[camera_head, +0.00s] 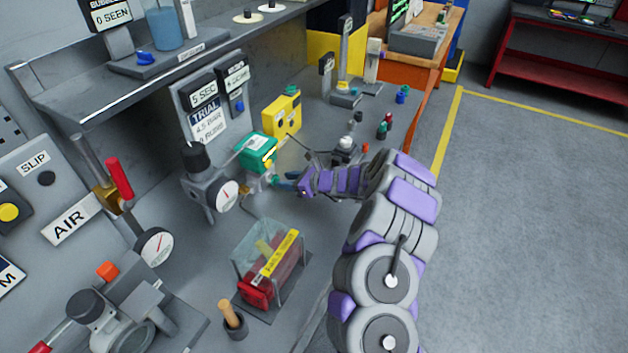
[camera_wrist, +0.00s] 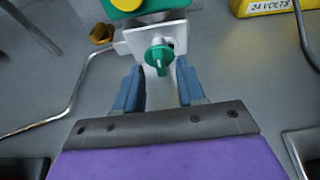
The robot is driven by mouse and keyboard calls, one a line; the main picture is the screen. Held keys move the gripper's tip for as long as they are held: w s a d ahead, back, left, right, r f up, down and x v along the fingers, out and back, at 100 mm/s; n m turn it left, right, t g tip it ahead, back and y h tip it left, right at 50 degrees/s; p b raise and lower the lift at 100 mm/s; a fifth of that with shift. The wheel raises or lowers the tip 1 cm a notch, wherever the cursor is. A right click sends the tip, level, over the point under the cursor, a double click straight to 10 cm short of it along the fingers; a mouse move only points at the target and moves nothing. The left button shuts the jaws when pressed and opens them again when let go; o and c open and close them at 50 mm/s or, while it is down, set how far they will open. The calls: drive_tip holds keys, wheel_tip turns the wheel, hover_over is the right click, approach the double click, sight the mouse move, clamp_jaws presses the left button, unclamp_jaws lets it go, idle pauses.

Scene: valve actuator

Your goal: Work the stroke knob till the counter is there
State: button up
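A green knob (camera_wrist: 159,57) sits on a pale plate below a green and yellow unit (camera_wrist: 140,5) in the wrist view. No label reading stroke is legible on it. My gripper (camera_wrist: 160,90) is open, its two blue fingers apart on either side just short of the knob, with nothing between them. In the head view my gripper (camera_head: 288,182) is beside the green box (camera_head: 256,151), and the knob is hardly visible there. Signs on the grey panel include a trial sign (camera_head: 209,122), a 5 SEC sign (camera_head: 203,93) and another small sign (camera_head: 235,76). I cannot tell which is the counter.
A yellow box (camera_head: 282,116) stands behind the green box; the wrist view shows it marked 24 VOLTS (camera_wrist: 262,6). A round gauge (camera_head: 224,195) is left of my gripper. A bent pipe (camera_wrist: 75,95) runs left of my fingers.

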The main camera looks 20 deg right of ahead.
drive_tip(key=p+v, duration=0.3)
drive_tip(key=v, duration=1.2)
drive_tip(key=shift+f, duration=0.2)
drive_tip(key=shift+d, duration=0.1)
drive_tip(key=s+a+r+n+g+y, duration=0.25)
drive_tip(key=a+r+n, duration=0.25)
drive_tip(key=a+r, duration=0.35)
drive_tip(key=s+a+r+n+g+h, duration=0.1)
drive_tip(key=s+a+r+n+g, duration=0.25)
drive_tip(key=s+a+n, duration=0.3)
drive_tip(key=s+a+r+n+g, duration=0.2)
drive_tip(key=s+a+r+n, duration=0.3)
drive_tip(key=s, duration=0.3)
drive_tip(key=s+a+n+g+h, duration=0.1)
drive_tip(key=s+n+g+h, duration=0.4)
drive_tip(key=s, duration=0.9)
drive_tip(key=s+d+n+t+h, duration=0.1)
drive_tip(key=s+d+n+h, duration=0.4)
drive_tip(key=s+d, duration=0.5)
drive_tip(key=s+h, duration=0.1)
drive_tip(key=s, duration=0.3)
drive_tip(key=shift+d+f+t, duration=0.2)
drive_tip(key=shift+f+t, duration=0.15)
drive_tip(key=shift+t, duration=0.05)
drive_tip(key=shift+n, duration=0.25)
idle(0.5)
